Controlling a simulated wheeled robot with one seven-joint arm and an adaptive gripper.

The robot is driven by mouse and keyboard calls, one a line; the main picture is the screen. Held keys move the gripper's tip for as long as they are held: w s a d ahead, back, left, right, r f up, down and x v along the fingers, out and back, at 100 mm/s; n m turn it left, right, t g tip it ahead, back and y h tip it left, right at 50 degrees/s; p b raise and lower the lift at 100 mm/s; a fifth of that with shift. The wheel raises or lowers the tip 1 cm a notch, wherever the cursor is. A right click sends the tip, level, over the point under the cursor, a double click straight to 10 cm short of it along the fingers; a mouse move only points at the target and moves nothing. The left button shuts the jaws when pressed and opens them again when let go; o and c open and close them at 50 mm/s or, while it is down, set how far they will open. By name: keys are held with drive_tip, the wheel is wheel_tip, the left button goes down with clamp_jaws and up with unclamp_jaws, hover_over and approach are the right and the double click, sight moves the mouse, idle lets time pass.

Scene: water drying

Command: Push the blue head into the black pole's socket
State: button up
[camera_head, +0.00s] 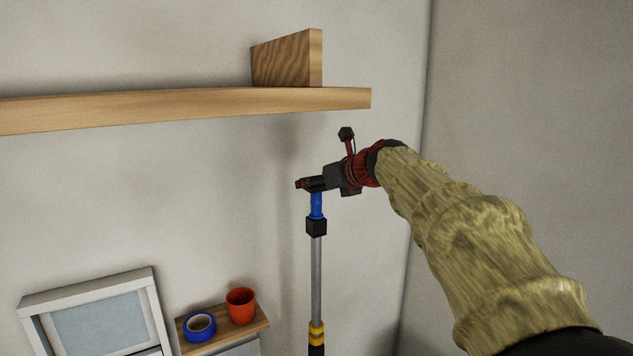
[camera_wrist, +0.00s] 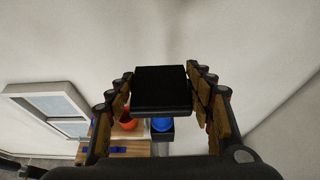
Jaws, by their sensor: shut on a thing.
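The blue head (camera_head: 316,204) stands upright below my gripper (camera_head: 308,184). In the wrist view my gripper (camera_wrist: 160,80) has its fingers on both sides of a flat black block, which appears to be the head's top, and the blue part (camera_wrist: 162,124) shows just under it. The black socket (camera_head: 316,226) sits on top of the upright grey pole (camera_head: 316,278). The head's lower end meets the socket's top and lines up with it. How deep it sits inside is hidden. The pole has a yellow and black section lower down.
A wooden shelf (camera_head: 190,107) with a wooden block (camera_head: 288,60) runs along the wall above, left of my gripper. Below left are a small wooden top (camera_head: 250,326) with an orange cup (camera_head: 241,306) and blue tape roll (camera_head: 200,326), and a white-framed panel (camera_head: 95,318).

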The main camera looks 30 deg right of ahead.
drive_tip(key=shift+f, duration=0.15)
drive_tip(key=o, duration=1.2)
drive_tip(key=shift+c, duration=0.2)
drive_tip(key=shift+o, duration=0.7)
drive_tip(key=shift+s, duration=0.1)
drive_tip(key=v, duration=1.1)
drive_tip(key=shift+s, duration=0.4)
